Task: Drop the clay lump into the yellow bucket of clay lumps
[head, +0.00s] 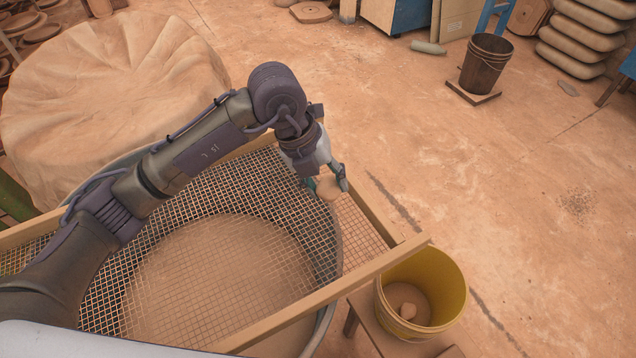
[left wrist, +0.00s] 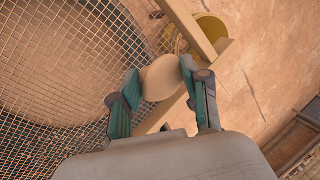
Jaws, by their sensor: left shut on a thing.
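My left gripper (head: 328,184) is shut on a tan, rounded clay lump (head: 327,189). It holds the lump above the right part of the wood-framed mesh sieve. In the left wrist view the clay lump (left wrist: 161,78) sits between the two teal finger pads. The yellow bucket (head: 447,290) stands at the lower right, just past the sieve frame's corner, with clay lumps inside. In the left wrist view part of the yellow bucket (left wrist: 210,28) shows beyond the frame, mostly hidden by it. My right gripper is not in view.
The sieve's wooden frame (head: 330,291) lies over a large round tub (head: 339,247) and its corner reaches the bucket's rim. The bucket stands on a wooden stool (head: 372,325). A dark bucket (head: 486,64) stands far off at the upper right. The floor to the right is mostly clear.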

